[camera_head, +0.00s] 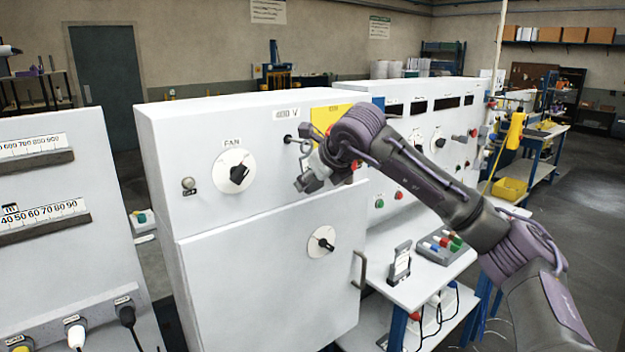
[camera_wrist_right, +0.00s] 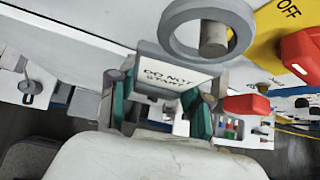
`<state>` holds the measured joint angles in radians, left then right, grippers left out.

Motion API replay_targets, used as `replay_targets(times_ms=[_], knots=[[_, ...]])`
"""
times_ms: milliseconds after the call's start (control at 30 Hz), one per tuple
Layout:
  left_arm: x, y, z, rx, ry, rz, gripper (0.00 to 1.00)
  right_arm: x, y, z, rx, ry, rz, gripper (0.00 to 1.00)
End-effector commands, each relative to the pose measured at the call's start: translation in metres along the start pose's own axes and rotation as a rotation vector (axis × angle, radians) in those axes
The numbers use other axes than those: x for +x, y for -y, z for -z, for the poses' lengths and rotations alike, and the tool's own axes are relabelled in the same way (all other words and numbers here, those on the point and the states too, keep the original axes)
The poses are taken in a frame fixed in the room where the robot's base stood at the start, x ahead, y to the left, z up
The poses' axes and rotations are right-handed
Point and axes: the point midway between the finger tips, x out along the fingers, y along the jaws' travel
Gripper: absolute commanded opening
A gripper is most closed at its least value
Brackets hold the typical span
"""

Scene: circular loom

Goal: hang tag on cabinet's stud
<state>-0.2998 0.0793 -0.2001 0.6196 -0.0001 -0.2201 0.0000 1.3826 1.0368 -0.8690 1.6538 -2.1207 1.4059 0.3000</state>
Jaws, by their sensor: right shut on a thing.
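My right gripper (camera_head: 310,178) is at the front of the white cabinet (camera_head: 215,220), just below the "400 V" label. In the right wrist view, its green-padded fingers (camera_wrist_right: 158,112) are shut on a grey tag (camera_wrist_right: 168,78) reading "DO NOT START". The tag's ring (camera_wrist_right: 176,38) points up, and the grey round stud (camera_wrist_right: 213,38) shows inside the ring. The stud's end overlaps the ring's lower edge, so it seems to come through; whether the ring rests on it, I cannot tell. My left gripper is not in view.
A yellow plate (camera_wrist_right: 262,42) marked "OFF" with a red handle (camera_wrist_right: 302,52) is right beside the ring. The fan knob (camera_head: 238,173) is to the left on the cabinet. A door handle (camera_head: 361,268) sticks out below.

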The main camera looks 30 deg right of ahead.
Motion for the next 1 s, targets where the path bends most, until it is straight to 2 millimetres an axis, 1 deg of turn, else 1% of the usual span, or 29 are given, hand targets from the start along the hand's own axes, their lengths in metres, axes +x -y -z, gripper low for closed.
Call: replay_targets(times_ms=[100, 133, 200, 300, 567, 667, 1000], knots=[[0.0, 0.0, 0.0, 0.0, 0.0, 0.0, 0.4, 0.001, -0.001, 0.002, -0.002, -0.006, -0.001, 0.07], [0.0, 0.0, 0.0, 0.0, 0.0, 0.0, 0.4, 0.001, -0.001, 0.002, -0.002, -0.006, -0.001, 0.52], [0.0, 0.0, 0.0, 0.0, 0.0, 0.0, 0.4, 0.002, -0.001, 0.002, -0.002, -0.006, -0.002, 0.64], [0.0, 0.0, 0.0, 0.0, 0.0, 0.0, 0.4, 0.001, -0.001, 0.002, -0.002, -0.005, -0.001, 0.78], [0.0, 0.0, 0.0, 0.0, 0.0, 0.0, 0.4, 0.001, -0.001, 0.001, -0.001, -0.004, -0.001, 0.78], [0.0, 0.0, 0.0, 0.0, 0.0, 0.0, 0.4, -0.003, -0.001, 0.001, -0.001, -0.003, -0.001, 0.78], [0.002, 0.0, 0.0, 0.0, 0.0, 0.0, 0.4, -0.036, 0.0, 0.006, -0.001, -0.002, 0.0, 0.78]])
